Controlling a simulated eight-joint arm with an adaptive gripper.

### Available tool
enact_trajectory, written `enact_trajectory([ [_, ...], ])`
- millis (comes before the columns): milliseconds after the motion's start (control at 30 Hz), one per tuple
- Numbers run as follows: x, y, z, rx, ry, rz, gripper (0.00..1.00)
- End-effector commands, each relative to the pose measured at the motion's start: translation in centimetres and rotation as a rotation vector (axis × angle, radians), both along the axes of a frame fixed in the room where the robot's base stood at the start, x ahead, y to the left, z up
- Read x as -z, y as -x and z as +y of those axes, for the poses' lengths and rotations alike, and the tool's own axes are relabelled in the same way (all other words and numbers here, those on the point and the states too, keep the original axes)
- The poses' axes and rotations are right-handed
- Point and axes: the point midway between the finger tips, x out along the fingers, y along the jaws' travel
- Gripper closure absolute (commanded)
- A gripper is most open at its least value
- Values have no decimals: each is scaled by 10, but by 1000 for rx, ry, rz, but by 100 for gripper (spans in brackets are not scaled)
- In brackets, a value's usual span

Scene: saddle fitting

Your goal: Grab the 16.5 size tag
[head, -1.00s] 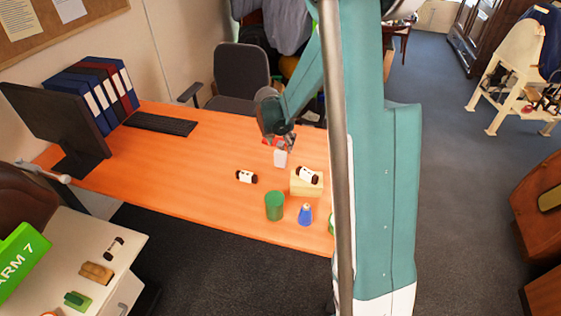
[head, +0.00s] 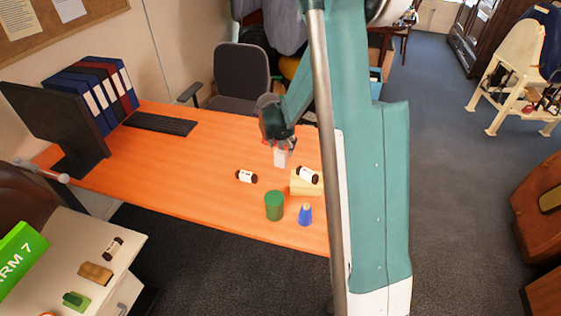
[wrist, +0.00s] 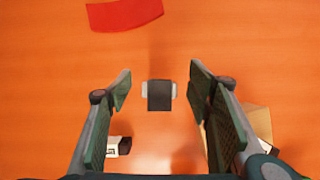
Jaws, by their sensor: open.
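My gripper (head: 279,141) is over the back right part of the orange desk. In the wrist view its two fingers (wrist: 161,88) are spread apart. A small whitish piece (head: 281,159) shows just under the gripper in the head view, likely the same thing. Dark-ended rolls with white labels lie on the desk (head: 246,176), on a wooden block (head: 308,174) and on the side table (head: 113,247). No size number is legible, so I cannot tell which is 16.5.
A red flat piece (wrist: 124,14) lies beyond the fingers. The pale wooden block (head: 303,189), a green cup (head: 274,206) and a blue cone-like item (head: 305,215) stand toward the desk's front. The monitor (head: 55,120) and keyboard (head: 160,124) are left. The desk's middle is clear.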

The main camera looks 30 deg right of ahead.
Motion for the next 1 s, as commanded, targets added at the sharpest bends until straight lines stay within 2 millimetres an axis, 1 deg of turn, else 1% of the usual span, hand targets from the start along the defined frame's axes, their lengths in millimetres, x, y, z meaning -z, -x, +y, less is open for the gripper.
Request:
enact_trajectory([
  [33,6,-2,-2,0,0,0,49],
  [200,22,-7,-7,1,0,0,49],
  [367,31,-9,-10,1,0,0,49],
  [1000,33,-9,-11,0,0,0,49],
])
